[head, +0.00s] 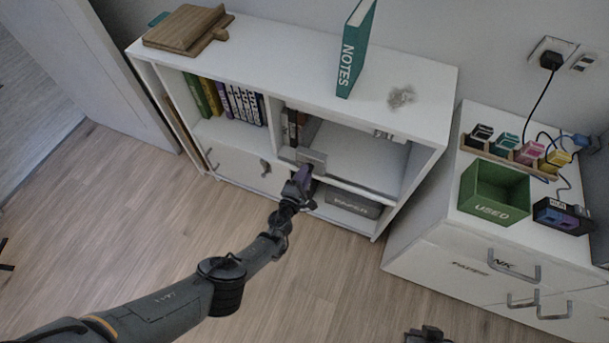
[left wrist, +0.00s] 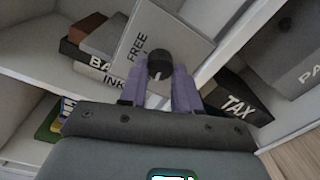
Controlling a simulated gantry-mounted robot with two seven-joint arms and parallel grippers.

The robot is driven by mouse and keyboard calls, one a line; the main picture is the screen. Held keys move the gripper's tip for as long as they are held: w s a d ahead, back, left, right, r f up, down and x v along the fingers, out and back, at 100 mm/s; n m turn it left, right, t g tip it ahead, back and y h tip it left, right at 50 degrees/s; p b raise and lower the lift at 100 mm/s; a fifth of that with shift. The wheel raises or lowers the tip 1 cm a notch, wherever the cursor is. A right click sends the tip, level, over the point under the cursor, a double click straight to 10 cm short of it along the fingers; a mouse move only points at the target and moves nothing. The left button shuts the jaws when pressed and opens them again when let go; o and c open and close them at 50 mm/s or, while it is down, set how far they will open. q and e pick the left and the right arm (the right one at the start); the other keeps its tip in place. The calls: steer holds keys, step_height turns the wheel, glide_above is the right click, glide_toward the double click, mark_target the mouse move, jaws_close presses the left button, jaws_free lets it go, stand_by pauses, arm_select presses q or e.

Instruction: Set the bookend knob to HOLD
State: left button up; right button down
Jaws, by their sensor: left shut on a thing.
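The bookend (head: 313,158) is a grey upright plate in the middle opening of the white shelf. In the left wrist view the bookend (left wrist: 190,42) carries the word FREE and a round black knob (left wrist: 159,64) with a pale mark on its lower part. No HOLD label is readable. My left gripper (head: 303,172) is at the bookend's front; its purple fingers (left wrist: 159,90) are shut on the knob, one on each side. A dark part at the bottom edge, probably my right gripper (head: 428,335), is cut off and its jaws are unclear.
The NOTES book (head: 356,50) and wooden boards (head: 185,28) are on the shelf top. A green USED bin (head: 490,208) stands on the right cabinet.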

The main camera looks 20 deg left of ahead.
arm_select(q)
steer(key=shift+w+d+r+m, duration=0.1)
steer(key=shift+d+r+m, duration=0.1)
steer(key=shift+m, duration=0.7)
steer(key=shift+a, duration=0.1)
steer(key=o, duration=1.1)
steer(key=shift+f, duration=0.15)
steer(key=shift+c, duration=0.2)
steer(key=shift+s+a, duration=0.1)
steer(key=shift+s, duration=0.1)
steer(key=s+p, duration=0.6)
steer(key=s, duration=0.4)
steer(key=shift+s+r, duration=0.2)
steer(key=shift+s, duration=0.15)
steer(key=shift+a, duration=0.1)
